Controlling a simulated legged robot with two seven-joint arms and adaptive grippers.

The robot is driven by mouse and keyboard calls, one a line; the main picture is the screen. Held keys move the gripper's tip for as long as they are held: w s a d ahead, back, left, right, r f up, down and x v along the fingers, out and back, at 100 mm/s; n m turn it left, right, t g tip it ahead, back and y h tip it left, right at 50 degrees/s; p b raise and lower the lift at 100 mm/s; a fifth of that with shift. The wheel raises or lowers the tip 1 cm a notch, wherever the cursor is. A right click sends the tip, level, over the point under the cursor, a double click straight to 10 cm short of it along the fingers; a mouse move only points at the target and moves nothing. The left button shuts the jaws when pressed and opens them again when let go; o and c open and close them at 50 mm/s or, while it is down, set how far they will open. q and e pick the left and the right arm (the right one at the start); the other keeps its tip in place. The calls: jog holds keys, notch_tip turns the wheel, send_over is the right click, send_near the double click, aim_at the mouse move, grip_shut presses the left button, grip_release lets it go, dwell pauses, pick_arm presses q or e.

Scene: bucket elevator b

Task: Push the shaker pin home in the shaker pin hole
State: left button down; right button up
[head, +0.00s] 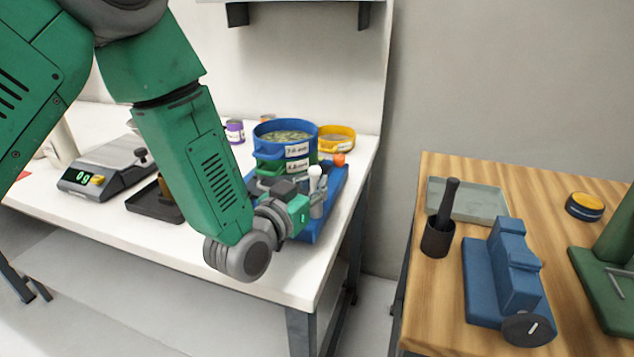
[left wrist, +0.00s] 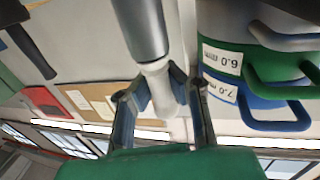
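The shaker pin (head: 315,174) is a white-topped upright piece beside the stacked sieves at the right end of the white bench; a grey cylindrical part (head: 317,205) sits below it. The white part also shows in the left wrist view (left wrist: 156,88), in line with a grey cylinder (left wrist: 138,28). My left gripper (head: 308,203) is at the pin; in the left wrist view its fingertips (left wrist: 161,84) stand on both sides of the white part and appear closed on it. The shaker pin hole is hidden, so I cannot tell how deep the pin sits. My right gripper is out of view.
The blue shaker base (head: 333,203) carries labelled sieves (head: 285,138) close to the gripper. An orange knob (head: 339,159) and a yellow sieve (head: 337,133) are nearby. A scale (head: 105,165) and black tray (head: 153,203) stand left. A wooden table (head: 431,288) is across a gap.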

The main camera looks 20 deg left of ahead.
pick_arm(q)
jog(key=shift+f, duration=0.15)
jog(key=c, duration=1.6)
grip_release()
jog(key=shift+c, duration=0.2)
jog(key=shift+s, duration=0.1)
jog(key=v, duration=1.1)
jog(key=shift+s, duration=0.35)
jog(key=shift+a+f, duration=0.1)
jog(key=shift+a, duration=0.05)
